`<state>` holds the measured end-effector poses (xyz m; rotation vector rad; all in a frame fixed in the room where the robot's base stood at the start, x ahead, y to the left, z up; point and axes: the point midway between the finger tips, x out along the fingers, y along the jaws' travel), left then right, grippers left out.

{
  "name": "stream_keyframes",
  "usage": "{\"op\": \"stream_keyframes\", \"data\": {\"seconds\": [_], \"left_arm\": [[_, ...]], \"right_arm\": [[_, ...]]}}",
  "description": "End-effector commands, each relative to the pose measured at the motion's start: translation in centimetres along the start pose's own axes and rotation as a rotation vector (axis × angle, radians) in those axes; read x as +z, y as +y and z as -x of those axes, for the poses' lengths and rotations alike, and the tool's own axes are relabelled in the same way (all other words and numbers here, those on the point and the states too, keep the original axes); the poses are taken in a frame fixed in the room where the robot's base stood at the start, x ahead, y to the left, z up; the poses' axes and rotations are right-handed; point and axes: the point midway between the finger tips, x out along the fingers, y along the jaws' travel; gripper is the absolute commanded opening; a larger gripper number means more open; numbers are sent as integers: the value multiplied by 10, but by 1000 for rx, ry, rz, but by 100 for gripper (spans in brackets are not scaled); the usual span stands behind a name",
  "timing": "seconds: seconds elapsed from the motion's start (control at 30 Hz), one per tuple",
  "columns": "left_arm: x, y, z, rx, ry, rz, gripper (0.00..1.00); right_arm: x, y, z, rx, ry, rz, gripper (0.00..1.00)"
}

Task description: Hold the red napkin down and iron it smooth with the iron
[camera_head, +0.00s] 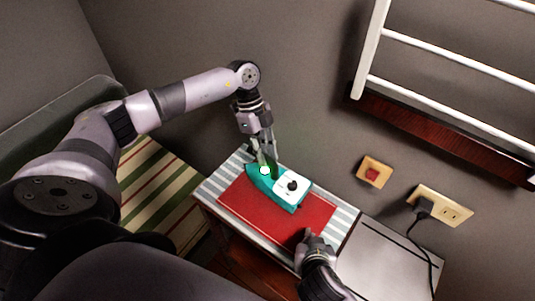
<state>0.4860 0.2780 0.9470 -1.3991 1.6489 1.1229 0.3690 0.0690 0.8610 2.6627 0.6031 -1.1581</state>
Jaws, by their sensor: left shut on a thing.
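The red napkin (250,215) lies flat on a pale striped cover on top of a low cabinet. The teal and white iron (291,203) sits over the napkin's upper part, its flat side facing down. My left gripper (265,166) reaches down from above and is shut on the iron at its left part. My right gripper (307,236) is at the napkin's lower right edge, its tips touching or just above the cloth. Its fingers are too small and dark to show whether they are open or shut.
A grey flat surface (385,262) adjoins the striped cover (343,218) on the right. A black plug and cord (423,210) hang from a wall socket (453,208). A white rack (440,50) is on the wall at upper right. A striped cushion (155,175) lies left.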

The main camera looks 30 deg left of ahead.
Motion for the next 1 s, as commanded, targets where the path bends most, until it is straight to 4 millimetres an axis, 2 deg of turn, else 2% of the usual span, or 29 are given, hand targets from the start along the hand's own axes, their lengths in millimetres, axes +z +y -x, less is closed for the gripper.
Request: {"op": "stream_keyframes", "data": {"seconds": [0.2, 0.57, 1.0], "left_arm": [[11, -1, 4, -2, -4, 3, 0], [13, 0, 4, 0, -7, 4, 0], [-2, 5, 34, -3, -2, 0, 0]], "right_arm": [[2, 1, -1, 3, -5, 1, 0], [2, 1, -1, 2, -5, 1, 0], [2, 1, -1, 2, -5, 1, 0]]}}
